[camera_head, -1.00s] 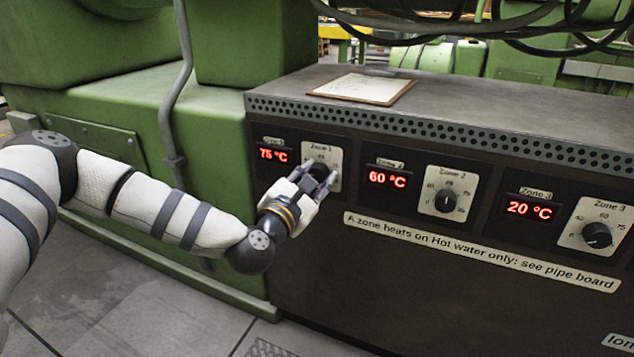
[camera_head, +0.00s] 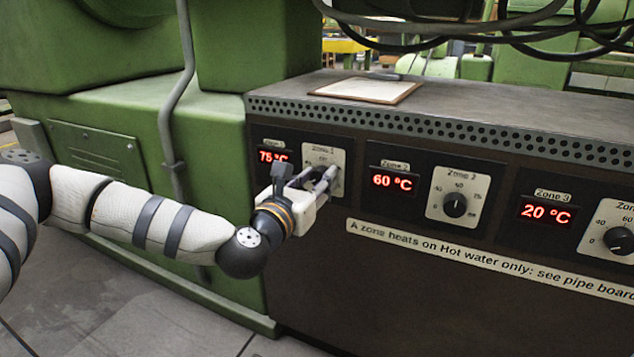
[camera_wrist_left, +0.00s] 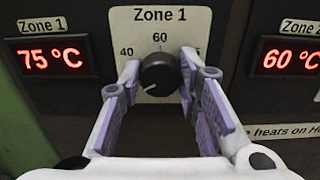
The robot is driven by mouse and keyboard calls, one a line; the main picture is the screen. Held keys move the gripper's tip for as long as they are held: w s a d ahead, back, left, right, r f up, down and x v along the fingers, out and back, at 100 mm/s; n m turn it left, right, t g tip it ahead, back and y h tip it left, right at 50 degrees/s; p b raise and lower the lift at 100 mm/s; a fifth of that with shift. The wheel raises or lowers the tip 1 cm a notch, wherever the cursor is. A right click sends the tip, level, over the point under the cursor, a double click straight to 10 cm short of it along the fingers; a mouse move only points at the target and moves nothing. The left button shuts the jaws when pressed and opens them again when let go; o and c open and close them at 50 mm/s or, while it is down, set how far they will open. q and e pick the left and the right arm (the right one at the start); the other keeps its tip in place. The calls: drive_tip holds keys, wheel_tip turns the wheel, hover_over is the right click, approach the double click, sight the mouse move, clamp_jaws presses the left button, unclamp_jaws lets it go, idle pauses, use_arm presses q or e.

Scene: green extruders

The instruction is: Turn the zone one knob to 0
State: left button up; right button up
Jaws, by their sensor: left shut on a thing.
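The zone one knob (camera_wrist_left: 160,75) is black and round, on a pale Zone 1 plate (camera_wrist_left: 143,20). Its white mark points to the lower left in the left wrist view. The plate also shows in the head view (camera_head: 338,157), where my gripper largely hides the knob. The Zone 1 display (camera_wrist_left: 53,58) reads 75 °C in red. My left gripper (camera_head: 327,178) is at the knob, facing the panel. In the left wrist view its purple-padded fingers (camera_wrist_left: 158,72) stand either side of the knob, shut on it. My right gripper is not in view.
The Zone 2 knob (camera_head: 455,204) and its display (camera_head: 394,181), reading 60 °C, are to the right. Further right are the Zone 3 knob (camera_head: 619,240) and display (camera_head: 546,213), reading 20 °C. A clipboard (camera_head: 366,90) lies on the cabinet top. A grey pipe (camera_head: 165,120) stands behind my left arm.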

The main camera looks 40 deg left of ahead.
use_arm(q)
drive_tip(key=shift+d, duration=0.1)
idle(0.3)
drive_tip(key=o, duration=1.1)
drive_tip(key=shift+o, duration=0.2)
drive_tip(key=v, duration=0.7)
drive_tip(key=shift+s, duration=0.25)
